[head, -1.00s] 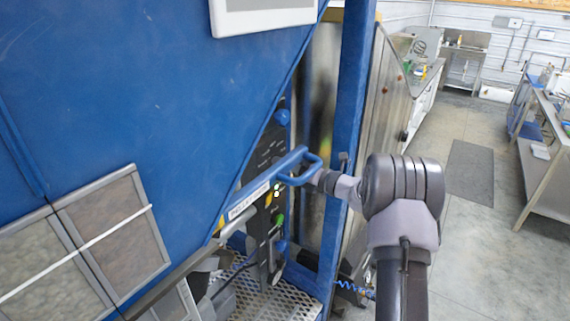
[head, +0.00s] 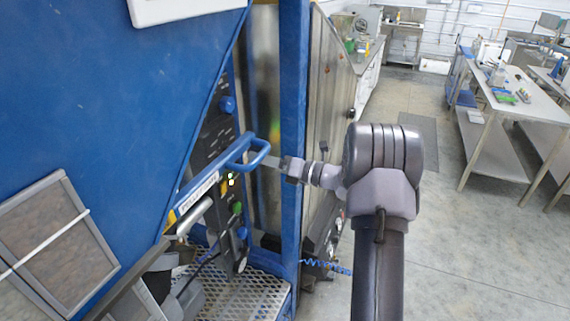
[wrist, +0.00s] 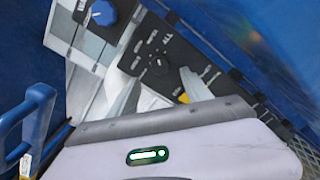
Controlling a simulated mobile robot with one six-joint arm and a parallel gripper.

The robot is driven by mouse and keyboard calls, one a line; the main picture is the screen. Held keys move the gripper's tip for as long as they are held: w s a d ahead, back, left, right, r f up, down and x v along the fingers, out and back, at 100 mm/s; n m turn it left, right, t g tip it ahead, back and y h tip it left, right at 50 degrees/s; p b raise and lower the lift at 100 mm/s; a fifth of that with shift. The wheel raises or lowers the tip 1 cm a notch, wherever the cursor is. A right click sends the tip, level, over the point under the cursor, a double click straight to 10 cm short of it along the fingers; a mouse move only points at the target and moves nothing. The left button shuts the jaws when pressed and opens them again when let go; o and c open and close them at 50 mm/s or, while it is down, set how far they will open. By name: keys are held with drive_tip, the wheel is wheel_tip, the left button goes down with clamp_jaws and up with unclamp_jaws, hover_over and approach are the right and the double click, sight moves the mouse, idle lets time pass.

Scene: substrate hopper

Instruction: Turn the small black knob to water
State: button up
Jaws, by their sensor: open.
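The small black knob (wrist: 158,65) sits on a dark control panel with white printed labels around it in the wrist view. My gripper (wrist: 161,80) is open, with its two pale fingers pointing at the panel, one tip on each side below the knob. I cannot tell whether the tips touch the panel. In the head view my gripper (head: 266,165) is by the blue handle bar, partly hidden behind it. The dark panel (head: 214,132) stands left of it; the small knob cannot be made out there.
A larger blue knob (wrist: 103,12) is at the panel's upper left in the wrist view. A blue handle (head: 258,152) juts out in front of the panel. A blue post (head: 293,130) stands right of it. A perforated step (head: 235,295) lies below. The floor at right is open.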

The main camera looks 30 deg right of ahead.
drive_tip(key=v, duration=0.8)
drive_tip(key=shift+s, duration=0.15)
drive_tip(key=shift+d, duration=0.1)
drive_tip(key=s+a+n+g+b, duration=0.25)
drive_tip(key=s+a+n, duration=0.2)
drive_tip(key=a, duration=0.35)
drive_tip(key=s+a+n+g+b, duration=0.2)
drive_tip(key=s+a+n+g, duration=0.15)
drive_tip(key=a+n, duration=0.4)
drive_tip(key=s+a+n+g+b, duration=0.2)
drive_tip(key=s+a+n+g, duration=0.15)
drive_tip(key=a, duration=0.65)
drive_tip(key=s+a+f+n+h+b, duration=0.1)
drive_tip(key=s+f+n+h+b, duration=0.1)
drive_tip(key=s+n, duration=0.6)
drive_tip(key=s+a+f+n+h+b, duration=0.1)
drive_tip(key=s+f+n+h+b, duration=0.2)
drive_tip(key=s+f+n+h, duration=0.2)
drive_tip(key=s+n+h, duration=0.1)
drive_tip(key=s+n, duration=0.2)
drive_tip(key=n, duration=0.2)
drive_tip(key=shift+s+f+b, duration=0.2)
drive_tip(key=shift+s+b, duration=0.15)
drive_tip(key=shift+s, duration=0.05)
